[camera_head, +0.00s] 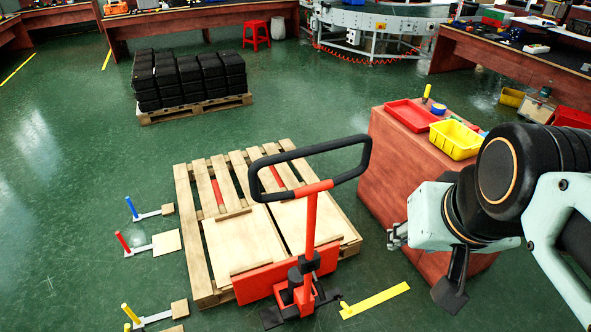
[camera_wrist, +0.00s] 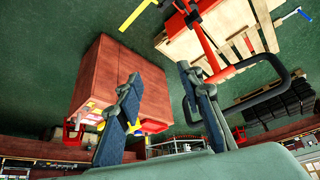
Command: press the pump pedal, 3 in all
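A red pallet jack (camera_head: 311,235) with a black looped handle (camera_head: 362,160) stands at the front of a wooden pallet (camera_head: 188,228). At its base are a black pump unit (camera_head: 303,270) and dark flat pieces (camera_head: 271,318) near the floor; I cannot tell for sure which one is the pump pedal. The jack also shows tilted at the top of the wrist view (camera_wrist: 203,38). My gripper (camera_head: 396,236) is right of the jack, beside the wooden cabinet and apart from the jack. Its two fingers (camera_wrist: 157,78) are spread with nothing between them.
The reddish cabinet (camera_head: 390,165) holds a red tray (camera_head: 408,114) and a yellow bin (camera_head: 455,139). A yellow bar (camera_head: 378,300) lies right of the jack. Blue (camera_head: 131,207), red (camera_head: 122,242) and yellow (camera_head: 131,313) handled pieces stand left. Open green floor lies further left.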

